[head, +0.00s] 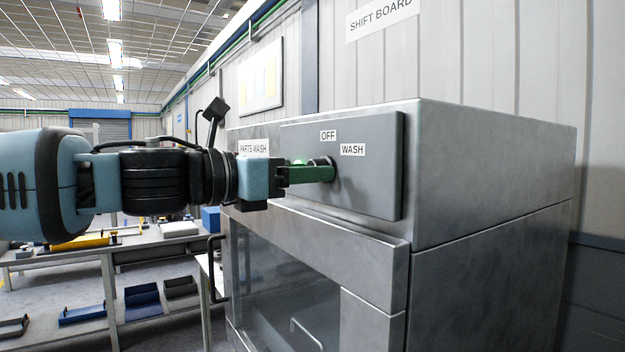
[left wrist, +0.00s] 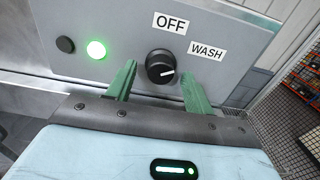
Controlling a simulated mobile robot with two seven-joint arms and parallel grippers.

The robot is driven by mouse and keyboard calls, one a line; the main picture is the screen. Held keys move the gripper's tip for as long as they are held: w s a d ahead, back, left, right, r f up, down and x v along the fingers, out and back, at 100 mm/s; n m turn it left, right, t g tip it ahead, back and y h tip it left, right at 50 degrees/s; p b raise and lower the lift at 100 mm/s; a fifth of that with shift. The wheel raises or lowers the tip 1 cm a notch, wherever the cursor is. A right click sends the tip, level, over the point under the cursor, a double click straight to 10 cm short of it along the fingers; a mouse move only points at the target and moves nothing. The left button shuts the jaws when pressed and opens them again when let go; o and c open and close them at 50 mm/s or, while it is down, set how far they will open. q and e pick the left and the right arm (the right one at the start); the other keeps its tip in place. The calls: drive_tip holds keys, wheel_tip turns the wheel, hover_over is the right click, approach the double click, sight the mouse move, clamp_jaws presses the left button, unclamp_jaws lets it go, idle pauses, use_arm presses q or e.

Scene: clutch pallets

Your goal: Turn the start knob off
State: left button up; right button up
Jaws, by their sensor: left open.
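The start knob (left wrist: 160,67) is a round black knob with a white pointer line on the grey control panel (head: 370,190). In the left wrist view its pointer points right, on the side of the WASH label (left wrist: 207,50) and away from the OFF label (left wrist: 170,23). My left gripper (left wrist: 158,85) is open, with one green finger on each side of the knob; I cannot tell whether they touch it. In the head view the left gripper (head: 318,172) reaches the panel from the left and its fingers hide most of the knob. My right gripper is not in view.
A lit green light (left wrist: 96,50) and a black button (left wrist: 65,45) sit left of the knob. The metal parts washer (head: 490,180) has a front handle (head: 214,265). A bench (head: 150,241) with trays stands at the left.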

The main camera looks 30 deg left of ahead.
use_arm(q)
drive_tip(key=shift+w+d, duration=0.25)
drive_tip(key=shift+w, duration=0.25)
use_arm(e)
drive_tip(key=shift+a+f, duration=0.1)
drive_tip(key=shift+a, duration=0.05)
use_arm(q)
drive_tip(key=shift+c, duration=0.2)
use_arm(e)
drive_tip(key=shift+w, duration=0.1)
use_arm(q)
drive_tip(key=c, duration=0.8)
drive_tip(key=n, duration=1.1)
drive_tip(key=shift+n+p, duration=0.3)
drive_tip(key=shift+p, duration=0.1)
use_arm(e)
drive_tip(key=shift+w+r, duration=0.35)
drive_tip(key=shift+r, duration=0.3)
